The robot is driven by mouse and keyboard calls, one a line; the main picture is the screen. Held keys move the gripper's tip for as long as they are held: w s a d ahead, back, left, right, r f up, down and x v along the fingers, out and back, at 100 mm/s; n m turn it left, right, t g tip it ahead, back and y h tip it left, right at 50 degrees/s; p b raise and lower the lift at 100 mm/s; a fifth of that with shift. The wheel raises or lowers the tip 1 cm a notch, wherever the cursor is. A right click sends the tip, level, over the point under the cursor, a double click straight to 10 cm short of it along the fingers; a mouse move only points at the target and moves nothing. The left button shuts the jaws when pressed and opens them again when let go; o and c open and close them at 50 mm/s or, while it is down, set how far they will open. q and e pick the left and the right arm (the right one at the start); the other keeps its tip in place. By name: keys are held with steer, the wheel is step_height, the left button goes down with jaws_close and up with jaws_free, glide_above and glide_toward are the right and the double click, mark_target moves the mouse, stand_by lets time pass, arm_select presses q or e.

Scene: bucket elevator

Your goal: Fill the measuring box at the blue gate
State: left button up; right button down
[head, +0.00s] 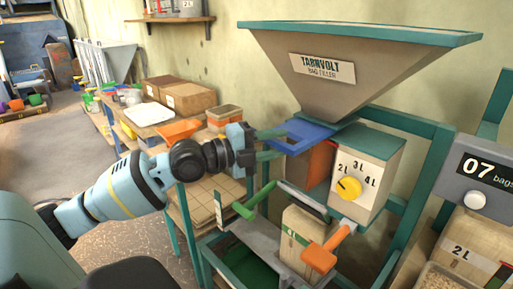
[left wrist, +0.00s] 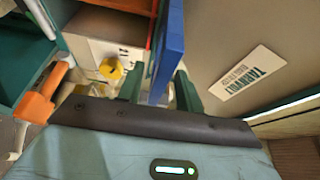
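The blue gate (head: 298,134) is a flat blue plate sticking out under the hopper, above the measuring box (head: 368,172). The measuring box is cream with a green top, an orange-brown side and a yellow dial (head: 348,188) marked 2L, 3L, 4L. My left gripper (head: 274,143) is at the gate's outer end. In the left wrist view, its two dark green fingers (left wrist: 159,88) stand on either side of the blue plate (left wrist: 169,45), with a visible gap on the left side. The inside of the measuring box is hidden. My right gripper is not in view.
The hopper (head: 345,70) labelled TARNVOLT rises above. Below stand a paper bag (head: 301,236), an orange-handled lever (head: 322,254) and a green-handled bar (head: 262,196). A counter (head: 487,172) reads 07 bags at right. A table with boxes (head: 186,98) stands behind my left arm.

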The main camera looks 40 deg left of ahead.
arm_select(q)
steer(key=shift+v, duration=0.95)
steer(key=shift+b+v, duration=0.3)
steer(key=shift+v, duration=0.95)
steer(key=shift+b+v, duration=0.35)
steer(key=shift+v, duration=0.95)
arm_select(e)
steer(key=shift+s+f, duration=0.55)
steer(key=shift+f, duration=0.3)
arm_select(q)
steer(key=shift+d, duration=0.1)
